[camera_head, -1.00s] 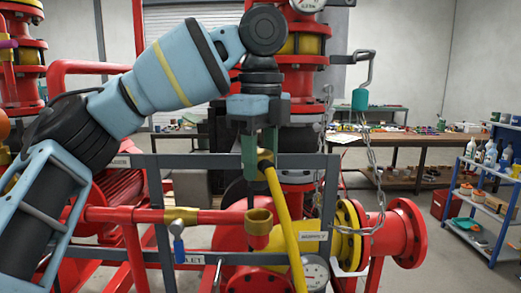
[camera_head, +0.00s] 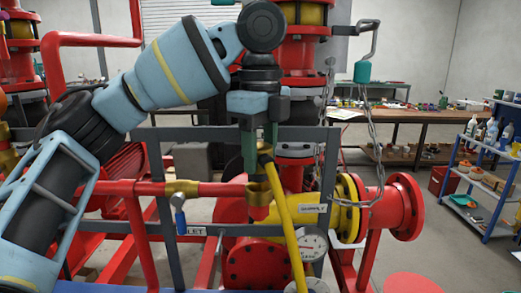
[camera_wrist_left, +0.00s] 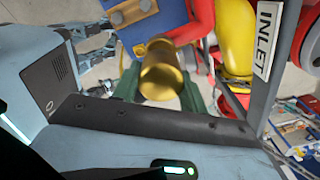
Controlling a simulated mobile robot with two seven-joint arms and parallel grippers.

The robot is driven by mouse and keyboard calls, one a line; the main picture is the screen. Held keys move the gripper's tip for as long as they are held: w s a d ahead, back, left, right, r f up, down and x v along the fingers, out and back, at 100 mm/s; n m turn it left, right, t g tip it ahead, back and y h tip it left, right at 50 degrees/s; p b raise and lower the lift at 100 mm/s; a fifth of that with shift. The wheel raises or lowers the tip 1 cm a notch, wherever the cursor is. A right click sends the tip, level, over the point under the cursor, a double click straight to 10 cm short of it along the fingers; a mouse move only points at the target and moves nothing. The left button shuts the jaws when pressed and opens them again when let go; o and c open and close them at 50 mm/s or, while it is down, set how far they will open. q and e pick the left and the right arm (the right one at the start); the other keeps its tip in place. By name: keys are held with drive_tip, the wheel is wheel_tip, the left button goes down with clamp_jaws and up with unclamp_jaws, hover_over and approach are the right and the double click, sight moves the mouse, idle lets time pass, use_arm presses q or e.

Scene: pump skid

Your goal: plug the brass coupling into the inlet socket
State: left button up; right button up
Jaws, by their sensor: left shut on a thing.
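My left gripper (camera_head: 260,152) comes in from the upper left, pointing down, its green fingers shut on the brass coupling (camera_head: 265,158). A yellow hose (camera_head: 284,220) runs from the coupling down to the right. The upright brass inlet socket (camera_head: 258,192), on the end of a red pipe, is right below the fingers. The coupling's lower end is at the socket's mouth; I cannot tell whether it has entered. In the left wrist view the brass coupling (camera_wrist_left: 163,76) shows between the green fingers, and the socket cannot be made out. My right gripper is not in view.
A grey frame (camera_head: 328,175) with label plates stands around the red piping. A blue-handled valve (camera_head: 180,212) is left of the socket. A chain (camera_head: 373,150) and a red flange (camera_head: 403,205) are at the right. Bench and blue shelf stand behind, beyond open floor.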

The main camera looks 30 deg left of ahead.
sight(261, 170)
use_arm(q)
drive_tip(key=shift+f, duration=1.75)
idle(0.8)
drive_tip(key=o, duration=1.2)
drive_tip(key=shift+r, duration=3.95)
